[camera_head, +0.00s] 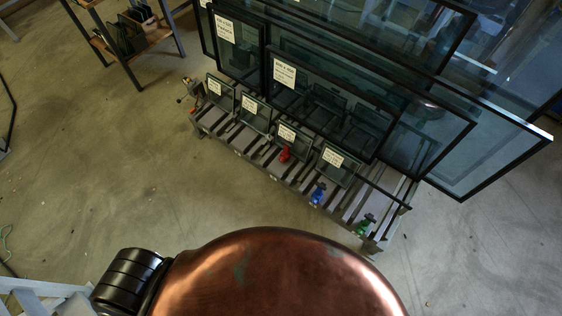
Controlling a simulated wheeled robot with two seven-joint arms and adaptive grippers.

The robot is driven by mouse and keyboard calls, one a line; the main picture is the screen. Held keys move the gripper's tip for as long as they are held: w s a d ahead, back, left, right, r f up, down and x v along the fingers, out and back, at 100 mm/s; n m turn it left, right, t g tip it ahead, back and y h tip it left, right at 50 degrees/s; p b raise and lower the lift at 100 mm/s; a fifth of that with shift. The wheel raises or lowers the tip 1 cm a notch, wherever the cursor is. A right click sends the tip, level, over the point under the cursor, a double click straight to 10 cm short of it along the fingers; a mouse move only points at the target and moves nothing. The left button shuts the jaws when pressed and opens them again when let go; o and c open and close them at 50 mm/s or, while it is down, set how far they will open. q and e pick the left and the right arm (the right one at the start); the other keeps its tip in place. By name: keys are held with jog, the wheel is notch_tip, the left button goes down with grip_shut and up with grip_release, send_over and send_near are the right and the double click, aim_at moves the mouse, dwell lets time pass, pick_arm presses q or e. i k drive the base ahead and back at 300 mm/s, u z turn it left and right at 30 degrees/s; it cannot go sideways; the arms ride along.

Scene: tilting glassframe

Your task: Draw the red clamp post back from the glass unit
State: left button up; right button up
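The red clamp post (285,154) stands on the slatted grey rack (262,168), near the middle of its front side. It is small in the view and sits right against the lower part of a small labelled glass unit (288,137). I cannot tell whether it touches the glass. Larger dark-framed glass units (335,95) lean behind it. Neither of my grippers is in view.
A blue clamp post (318,193) and a green one (366,222) stand further right on the rack. Large panes (490,150) overhang its right end. A wooden-shelf bench (145,35) is at upper left. The floor (110,170) left of the rack is mostly clear.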

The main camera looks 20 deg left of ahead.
aim_at(286, 153)
jog(key=u, duration=2.05)
jog(key=i, duration=0.9)
jog(key=z, duration=2.1)
